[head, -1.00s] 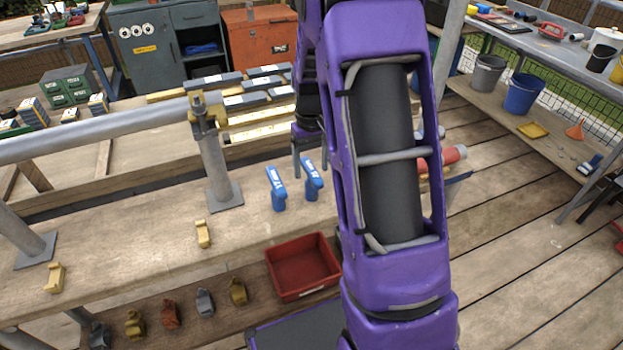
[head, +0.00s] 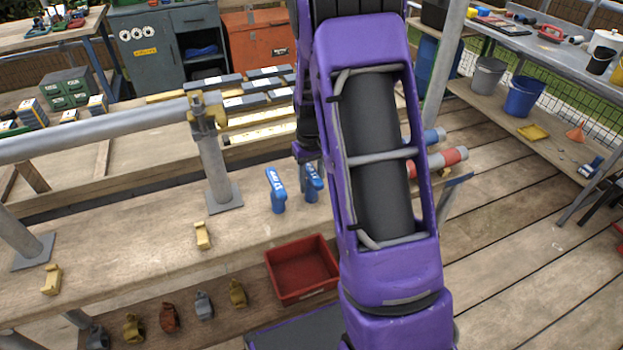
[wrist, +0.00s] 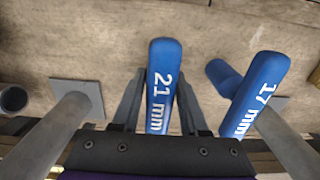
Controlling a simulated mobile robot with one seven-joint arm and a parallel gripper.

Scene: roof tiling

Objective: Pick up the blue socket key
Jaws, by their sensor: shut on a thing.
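Two blue socket keys stand side by side on the wooden plank. The one marked 21 mm (wrist: 160,75) lies between the two fingers of my gripper (wrist: 160,100), which is shut on it. In the head view this key (head: 313,192) is the right one, its upper part partly hidden by my gripper (head: 311,170). It appears still at plank level. The other key, marked 17 mm (wrist: 263,85), is to the right in the wrist view and is the left one in the head view (head: 277,192). It is apart from my gripper.
A scaffold post (head: 213,170) on a base plate stands left of the keys. A red tray (head: 302,270) sits lower, in front. Small yellow clamps (head: 202,236) lie on the plank. Grey and red cylinders (head: 445,158) lie to the right.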

